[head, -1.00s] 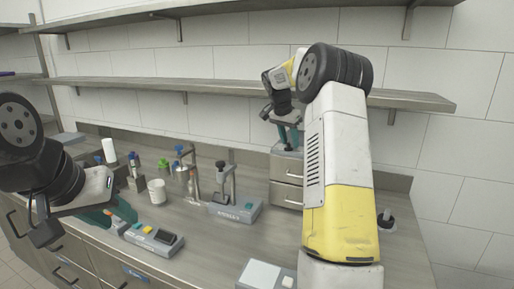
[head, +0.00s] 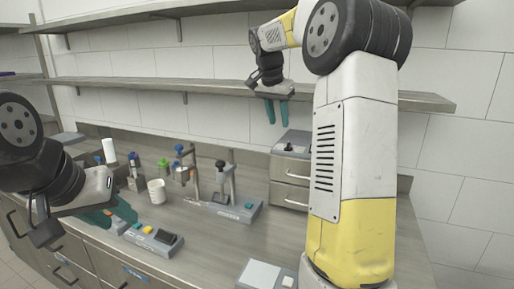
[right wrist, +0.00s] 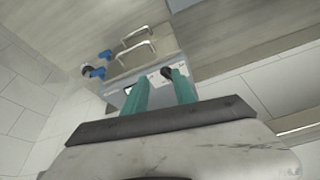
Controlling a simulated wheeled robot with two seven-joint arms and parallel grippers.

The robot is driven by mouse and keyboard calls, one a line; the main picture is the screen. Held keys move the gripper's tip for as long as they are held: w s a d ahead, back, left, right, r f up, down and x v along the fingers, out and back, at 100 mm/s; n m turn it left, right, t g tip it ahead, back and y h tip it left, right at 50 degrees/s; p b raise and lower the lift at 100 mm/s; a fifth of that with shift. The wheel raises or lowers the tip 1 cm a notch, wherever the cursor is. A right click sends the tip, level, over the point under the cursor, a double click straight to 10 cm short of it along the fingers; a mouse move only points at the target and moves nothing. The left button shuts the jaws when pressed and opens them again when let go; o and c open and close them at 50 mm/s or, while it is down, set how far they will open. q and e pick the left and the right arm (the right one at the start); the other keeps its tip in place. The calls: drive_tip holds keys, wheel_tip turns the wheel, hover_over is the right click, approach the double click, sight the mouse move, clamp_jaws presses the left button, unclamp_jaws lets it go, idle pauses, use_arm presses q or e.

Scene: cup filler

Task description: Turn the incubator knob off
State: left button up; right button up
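The incubator (head: 290,168) is a grey box with two front handles, standing against the back wall in the head view. A small dark knob (head: 289,147) sits on its top panel. In the right wrist view, the knob (right wrist: 167,72) shows close beside the right-hand fingertip, on a pale panel. My right gripper (head: 276,111) hangs above the incubator, its teal fingers open and apart with nothing between them. My left gripper (head: 118,212) is low over the bench front at the left; its teal fingers look apart, with nothing visible between them.
A grey device with coloured buttons (head: 153,239) lies by my left gripper. A white cup (head: 156,191) and a clamp stand device (head: 236,208) stand mid-bench. A white-topped device (head: 262,275) is at the front. A shelf (head: 225,88) runs behind my right gripper.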

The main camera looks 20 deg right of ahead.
drive_tip(key=s+a+n+t+y, duration=0.1)
drive_tip(key=s+a+n, duration=0.2)
drive_tip(key=s, duration=0.7)
drive_tip(key=s+a+f+n+t+y, duration=0.1)
drive_tip(key=s+a+n, duration=0.3)
drive_tip(key=s, duration=0.6)
drive_tip(key=shift+a+f+y, duration=0.15)
drive_tip(key=shift+a+y, duration=0.55)
drive_tip(key=shift+a, duration=0.3)
drive_tip(key=m+g+h, duration=0.1)
drive_tip(key=m+h, duration=0.1)
approach(289, 143)
drive_tip(key=f, duration=0.1)
drive_tip(key=x, duration=0.7)
drive_tip(key=shift+w+f, duration=0.25)
drive_tip(key=shift+w, duration=0.15)
drive_tip(key=shift+c, duration=0.4)
